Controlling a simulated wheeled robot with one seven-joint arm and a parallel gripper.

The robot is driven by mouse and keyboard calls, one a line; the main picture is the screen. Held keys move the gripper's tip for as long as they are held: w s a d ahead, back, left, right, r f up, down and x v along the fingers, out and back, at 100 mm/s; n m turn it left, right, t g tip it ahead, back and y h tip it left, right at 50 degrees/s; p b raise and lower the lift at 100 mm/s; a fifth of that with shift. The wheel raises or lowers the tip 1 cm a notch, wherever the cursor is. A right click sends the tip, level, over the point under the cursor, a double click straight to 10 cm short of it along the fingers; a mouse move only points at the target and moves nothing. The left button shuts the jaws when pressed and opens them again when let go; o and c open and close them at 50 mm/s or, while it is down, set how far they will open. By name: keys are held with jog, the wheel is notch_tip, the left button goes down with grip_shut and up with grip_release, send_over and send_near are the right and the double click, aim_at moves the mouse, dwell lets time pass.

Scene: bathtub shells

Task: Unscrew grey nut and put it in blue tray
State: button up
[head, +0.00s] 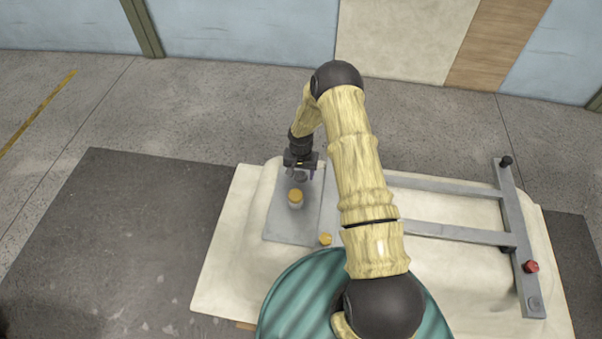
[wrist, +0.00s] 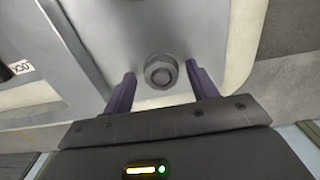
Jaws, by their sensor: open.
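The grey nut (wrist: 160,72) sits on a flat grey plate (wrist: 120,25) in the wrist view, with a round stud end showing in its middle. My gripper (wrist: 160,74) is open, with one dark purple finger on each side of the nut and a visible gap to each. In the head view my gripper (head: 301,174) points down over the far part of the grey plate (head: 287,226), and the nut is mostly hidden under it. I cannot make out a blue tray in either view.
A yellow-topped cylinder (head: 295,198) stands on the plate close to my gripper. A smaller yellow piece (head: 325,239) is near the plate's front edge. A grey bar frame (head: 450,187) with a red knob (head: 531,267) lies right, on the cream shell (head: 230,265).

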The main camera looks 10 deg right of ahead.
jog(key=shift+w+d, duration=0.1)
dwell(0.4)
dwell(0.4)
jog(key=shift+c, duration=0.5)
jog(key=shift+a, duration=0.2)
jog(key=c, duration=0.9)
jog(key=n+b, duration=0.1)
jog(key=n, duration=0.2)
jog(key=shift+w+n, duration=0.15)
jog(key=shift+n, duration=0.25)
jog(key=n+b, duration=0.1)
jog(key=n, duration=0.3)
jog(key=shift+n, duration=0.4)
jog(key=n, duration=0.4)
jog(key=shift+w+a+r+n, duration=0.1)
jog(key=shift+a+n, duration=0.05)
jog(key=shift+n, duration=0.25)
